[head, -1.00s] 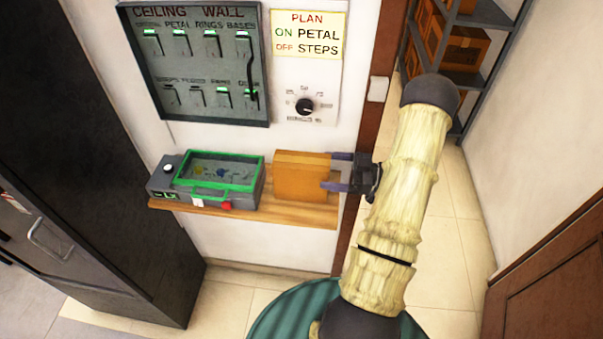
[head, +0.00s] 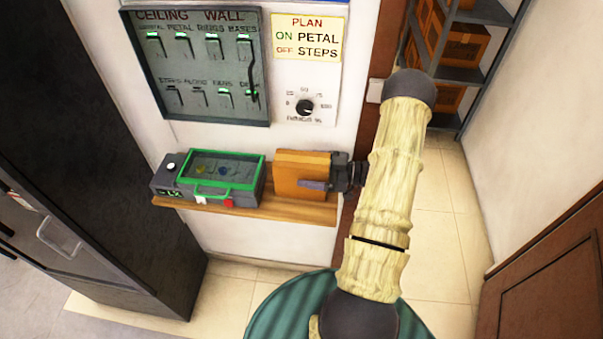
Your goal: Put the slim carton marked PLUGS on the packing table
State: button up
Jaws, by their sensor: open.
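A slim orange-brown carton (head: 301,168) stands upright on the right part of a narrow wooden wall shelf (head: 285,210). No marking can be read on its visible face. My gripper (head: 322,172) reaches in from the right, with its jaws apart. One dark finger lies across the front face of the carton and the other is mostly hidden behind it. I cannot tell whether the fingers touch it. No packing table can be made out in this view.
A grey case with a green-framed lid (head: 221,168) stands left of the carton. A switch panel (head: 197,65) and a dial (head: 305,107) are on the wall above. A dark cabinet (head: 95,150) stands left, shelving with boxes (head: 455,60) back right, a brown door (head: 545,280) right.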

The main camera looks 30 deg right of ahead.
jog(key=shift+c, duration=0.5)
jog(key=shift+w, duration=0.15)
jog(key=c, duration=1.4)
jog(key=shift+a, duration=0.15)
jog(key=shift+r, duration=0.1)
jog(key=shift+d+r, duration=0.25)
jog(key=shift+r, duration=0.1)
notch_tip(320, 180, up, 27)
jog(key=b, duration=0.3)
jog(key=shift+b, duration=0.4)
jog(key=shift+a, duration=0.1)
